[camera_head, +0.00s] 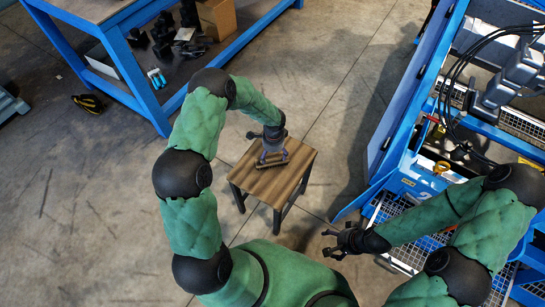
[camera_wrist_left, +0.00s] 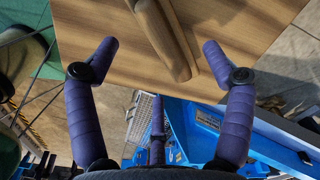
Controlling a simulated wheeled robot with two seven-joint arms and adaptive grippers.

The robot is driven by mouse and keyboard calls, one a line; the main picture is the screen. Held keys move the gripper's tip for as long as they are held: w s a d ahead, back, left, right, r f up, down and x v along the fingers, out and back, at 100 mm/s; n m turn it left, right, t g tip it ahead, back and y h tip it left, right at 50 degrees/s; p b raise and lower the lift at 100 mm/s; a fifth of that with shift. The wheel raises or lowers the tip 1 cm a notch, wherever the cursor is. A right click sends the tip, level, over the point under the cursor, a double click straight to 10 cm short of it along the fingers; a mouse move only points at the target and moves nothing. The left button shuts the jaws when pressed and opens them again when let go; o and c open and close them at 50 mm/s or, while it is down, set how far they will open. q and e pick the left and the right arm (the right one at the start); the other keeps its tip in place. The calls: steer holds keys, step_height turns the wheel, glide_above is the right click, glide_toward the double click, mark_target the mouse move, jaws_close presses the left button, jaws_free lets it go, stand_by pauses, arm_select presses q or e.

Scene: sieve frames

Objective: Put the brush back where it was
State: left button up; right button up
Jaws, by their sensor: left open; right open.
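The wooden brush (camera_head: 271,162) lies on top of a small wooden stool (camera_head: 290,178) with dark legs. In the left wrist view the brown brush (camera_wrist_left: 158,35) shows only in part, running in from the top edge. My left gripper (camera_head: 271,153) is over the stool top at the brush. My right gripper (camera_head: 337,241) is open and empty, to the lower right of the stool, over the floor.
A blue workbench (camera_head: 125,55) with dark items and a cardboard box stands at the upper left. A blue frame (camera_head: 398,110) with mesh shelves, cables and a blue bin (camera_head: 420,178) is at the right. The concrete floor left of the stool is mostly clear.

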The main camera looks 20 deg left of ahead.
mark_target(273, 159)
arm_select(q)
step_height(273, 159, up, 6)
steer(key=p, duration=0.2)
steer(key=s+d+f+n+h, duration=0.2)
steer(key=s+d+n, duration=0.4)
steer(key=s, duration=0.5)
steer(key=s+d+f+n+h, duration=0.2)
steer(key=s+d+n, duration=0.5)
steer(key=s, duration=0.4)
steer(key=shift+s+d+f, duration=0.35)
steer(key=shift+s+d, duration=0.05)
steer(key=shift+d, duration=0.5)
